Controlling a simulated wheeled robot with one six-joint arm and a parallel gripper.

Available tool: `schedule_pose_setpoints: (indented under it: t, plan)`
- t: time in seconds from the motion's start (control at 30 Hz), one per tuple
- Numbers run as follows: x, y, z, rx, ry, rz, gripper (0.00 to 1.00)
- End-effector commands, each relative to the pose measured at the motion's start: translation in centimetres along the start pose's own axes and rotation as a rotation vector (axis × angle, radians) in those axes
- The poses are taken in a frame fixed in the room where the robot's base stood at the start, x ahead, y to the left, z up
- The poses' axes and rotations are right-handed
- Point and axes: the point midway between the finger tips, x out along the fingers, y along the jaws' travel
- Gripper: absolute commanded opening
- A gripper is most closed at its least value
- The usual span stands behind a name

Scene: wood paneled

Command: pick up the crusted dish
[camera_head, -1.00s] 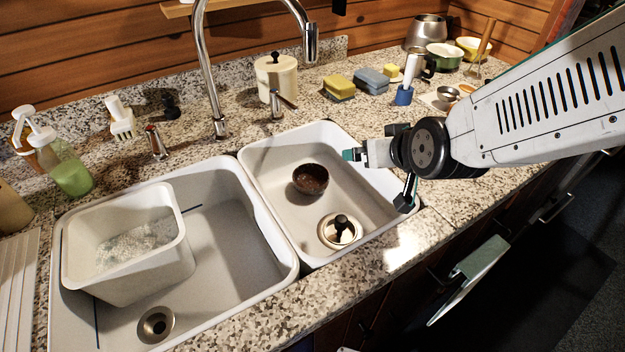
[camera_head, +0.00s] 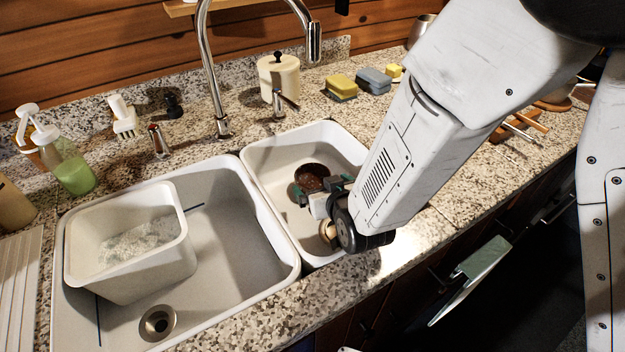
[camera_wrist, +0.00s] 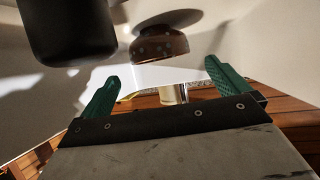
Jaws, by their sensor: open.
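The crusted dish is a small dark brown bowl (camera_head: 311,176) with a speckled inside, sitting on the floor of the right sink basin. In the wrist view the bowl (camera_wrist: 160,45) shows at upper middle, beyond the fingertips. My gripper (camera_head: 319,188) is over the right basin, just in front of the bowl, and covers part of its near edge in the head view. In the wrist view my gripper's green fingers (camera_wrist: 160,88) are spread apart with nothing between them. The bowl appears apart from both fingers.
A drain plug (camera_head: 327,231) in the right basin is partly hidden by my gripper; a dark cylinder (camera_wrist: 65,30) shows in the wrist view. The left basin (camera_head: 230,235) holds a white tub (camera_head: 135,275). The faucet (camera_head: 208,75) rises behind. Sponges (camera_head: 341,88) lie on the counter.

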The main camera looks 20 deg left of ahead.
Motion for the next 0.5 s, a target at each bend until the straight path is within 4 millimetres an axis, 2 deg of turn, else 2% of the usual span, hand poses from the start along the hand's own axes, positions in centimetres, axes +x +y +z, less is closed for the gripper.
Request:
schedule_pose_setpoints:
  t: [0.17,0.4,0.5]
  plan:
    - [1.2,0.1,0.1,0.0,-0.003,0.001,1.0]
    - [5.0,0.0,0.1,0.0,-0.003,0.001,1.0]
    - [6.0,0.0,0.1,0.0,-0.003,0.0,1.0]
